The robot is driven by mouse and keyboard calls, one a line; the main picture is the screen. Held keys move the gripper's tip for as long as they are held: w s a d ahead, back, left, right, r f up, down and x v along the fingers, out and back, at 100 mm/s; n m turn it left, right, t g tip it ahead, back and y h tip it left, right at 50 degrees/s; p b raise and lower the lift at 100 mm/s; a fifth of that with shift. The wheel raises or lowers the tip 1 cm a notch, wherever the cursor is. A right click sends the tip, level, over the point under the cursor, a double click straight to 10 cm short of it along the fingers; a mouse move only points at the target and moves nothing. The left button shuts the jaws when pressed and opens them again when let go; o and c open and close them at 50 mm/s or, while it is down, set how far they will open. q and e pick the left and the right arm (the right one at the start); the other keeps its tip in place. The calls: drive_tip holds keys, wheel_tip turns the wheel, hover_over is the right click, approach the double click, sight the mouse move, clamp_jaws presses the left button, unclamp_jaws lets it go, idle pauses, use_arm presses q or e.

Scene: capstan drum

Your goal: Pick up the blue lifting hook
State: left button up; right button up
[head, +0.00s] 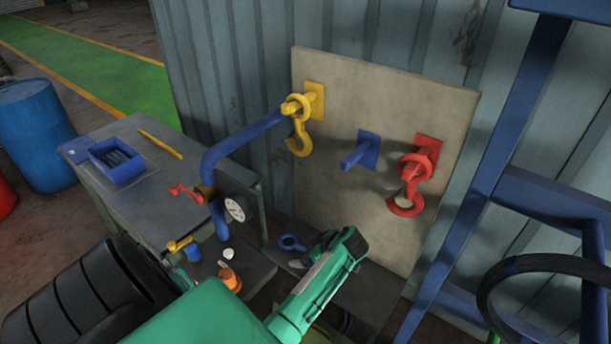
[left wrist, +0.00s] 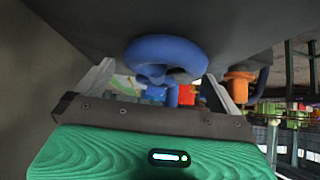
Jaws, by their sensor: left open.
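The blue lifting hook (head: 292,242) lies on the dark lower shelf, below the board. Its thick ring also shows large in the left wrist view (left wrist: 165,52), ahead of and between my fingers. My left gripper (left wrist: 158,72) is open, with one grey finger on each side of the ring and a visible gap to it. In the head view my green left arm reaches over the shelf, and its hand is close beside the hook, mostly hiding its own fingers. My right gripper is not in view.
A pale board (head: 350,110) carries a yellow hook (head: 299,138), a red hook (head: 405,204) and a bare blue peg (head: 358,153). An orange pot (head: 230,281) stands left of the hook.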

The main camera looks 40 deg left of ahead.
use_arm(q)
drive_tip(key=c, duration=1.5)
drive_tip(key=shift+r, duration=0.15)
drive_tip(key=shift+r, duration=0.25)
wheel_tip(320, 180, up, 8)
drive_tip(key=b, duration=0.4)
drive_tip(key=shift+w, duration=0.1)
drive_tip(key=shift+r, duration=0.7)
